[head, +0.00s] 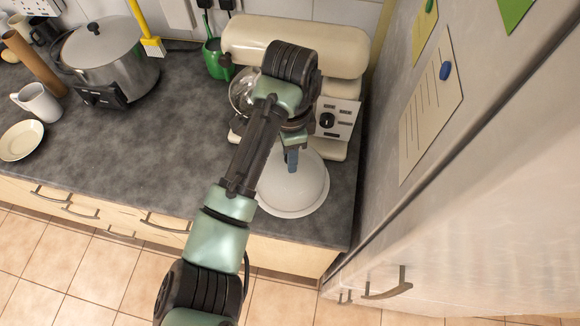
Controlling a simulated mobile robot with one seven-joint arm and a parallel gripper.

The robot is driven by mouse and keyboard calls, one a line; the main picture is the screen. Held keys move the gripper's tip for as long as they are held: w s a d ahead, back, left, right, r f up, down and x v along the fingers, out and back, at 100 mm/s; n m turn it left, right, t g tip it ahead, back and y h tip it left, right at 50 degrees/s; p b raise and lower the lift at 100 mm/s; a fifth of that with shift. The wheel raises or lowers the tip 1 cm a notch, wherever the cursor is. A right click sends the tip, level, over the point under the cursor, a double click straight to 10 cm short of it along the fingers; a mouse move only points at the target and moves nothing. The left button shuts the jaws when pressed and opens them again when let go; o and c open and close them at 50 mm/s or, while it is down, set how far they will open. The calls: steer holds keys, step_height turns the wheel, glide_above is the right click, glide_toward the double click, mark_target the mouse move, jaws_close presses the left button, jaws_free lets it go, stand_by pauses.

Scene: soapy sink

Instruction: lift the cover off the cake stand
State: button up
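A pale, whitish dome cover (303,186) stands near the right end of the dark counter. A lighter rim (291,213) shows around its lower edge, and I cannot tell whether this belongs to the cover or the cake stand under it. The stand's base is hidden. My arm hides the cover's left edge, and the finger gap cannot be made out.
A cream stand mixer (296,46) with a metal bowl stands close behind the cover. A tall fridge (440,190) rises close on the right. The middle counter is clear.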

jaws_close()
stand_by(1.0)
